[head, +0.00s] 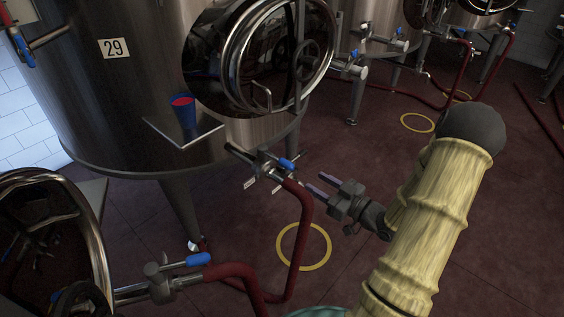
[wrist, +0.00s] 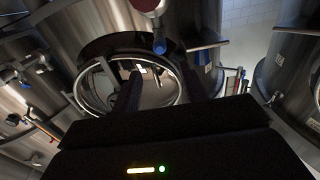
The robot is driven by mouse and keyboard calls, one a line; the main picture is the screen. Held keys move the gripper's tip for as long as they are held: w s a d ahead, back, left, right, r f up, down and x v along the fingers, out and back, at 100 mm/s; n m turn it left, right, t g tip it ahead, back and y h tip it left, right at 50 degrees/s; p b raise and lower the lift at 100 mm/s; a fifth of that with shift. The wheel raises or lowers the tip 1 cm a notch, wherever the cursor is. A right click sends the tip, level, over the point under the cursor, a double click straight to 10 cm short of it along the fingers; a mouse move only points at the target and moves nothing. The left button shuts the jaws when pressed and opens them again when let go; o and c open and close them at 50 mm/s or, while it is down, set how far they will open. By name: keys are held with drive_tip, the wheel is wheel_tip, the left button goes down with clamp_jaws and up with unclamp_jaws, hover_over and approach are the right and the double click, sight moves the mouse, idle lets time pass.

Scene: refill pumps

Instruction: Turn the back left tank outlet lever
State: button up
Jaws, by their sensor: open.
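In the head view, a steel tank marked 29 (head: 115,110) stands at the back left. Its outlet valve (head: 263,163) sits low on the tank, with a short blue lever (head: 287,164) at its right end and a red hose (head: 304,225) running down from it. My gripper (head: 318,186) is open and empty, its fingertips just right of and slightly below the blue lever, seemingly apart from it. In the wrist view, my dark fingers (wrist: 160,90) spread apart, and a blue-ended part (wrist: 159,46) under a metal fitting shows at the top between them, likely the lever.
Another valve with a blue lever (head: 198,260) is at front left. More tanks and red hoses (head: 400,92) are behind.

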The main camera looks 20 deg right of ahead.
sight(282, 161)
drive_tip(key=b+x, duration=0.1)
drive_tip(key=x, duration=1.3)
drive_tip(key=shift+w+a, duration=0.1)
drive_tip(key=shift+w, duration=0.05)
clamp_jaws()
